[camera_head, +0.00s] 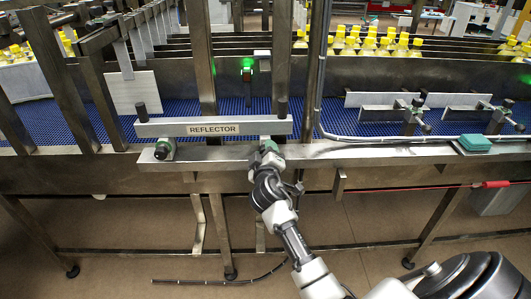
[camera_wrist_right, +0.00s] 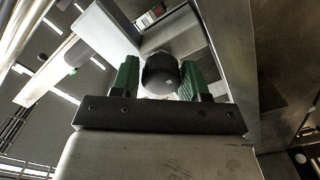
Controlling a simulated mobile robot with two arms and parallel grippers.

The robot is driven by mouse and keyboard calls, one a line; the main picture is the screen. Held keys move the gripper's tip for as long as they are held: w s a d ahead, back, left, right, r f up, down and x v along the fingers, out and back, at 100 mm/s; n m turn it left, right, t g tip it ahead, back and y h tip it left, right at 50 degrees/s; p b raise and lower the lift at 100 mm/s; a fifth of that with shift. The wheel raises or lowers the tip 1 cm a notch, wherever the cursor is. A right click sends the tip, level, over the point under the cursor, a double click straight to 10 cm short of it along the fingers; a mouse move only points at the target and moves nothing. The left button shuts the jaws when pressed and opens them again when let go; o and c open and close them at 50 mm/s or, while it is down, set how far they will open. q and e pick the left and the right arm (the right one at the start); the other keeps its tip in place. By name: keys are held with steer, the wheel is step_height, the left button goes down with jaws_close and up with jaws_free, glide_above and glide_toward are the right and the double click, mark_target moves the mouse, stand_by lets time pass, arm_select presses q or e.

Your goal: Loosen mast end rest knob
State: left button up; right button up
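A long grey bar labelled REFLECTOR (camera_head: 180,129) lies along the front rail of the conveyor. In the right wrist view, a round black knob (camera_wrist_right: 161,75) sits between the green fingers of my right gripper (camera_wrist_right: 160,80). The knob fills the gap, with a finger against each side. My left gripper is out of view.
The steel rail (camera_head: 340,152) runs across the front, with a teal block (camera_head: 475,142) at right. Upright posts (camera_head: 281,60) stand close to my gripper. A blue conveyor belt (camera_head: 185,108) lies behind the bar. Yellow-capped bottles (camera_head: 370,45) stand at the back.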

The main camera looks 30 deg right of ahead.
steer(key=o, duration=0.3)
steer(key=shift+f, duration=0.1)
steer(key=b+v, duration=0.2)
steer(key=v, duration=0.8)
steer(key=shift+s+a, duration=0.25)
steer(key=shift+s, duration=0.05)
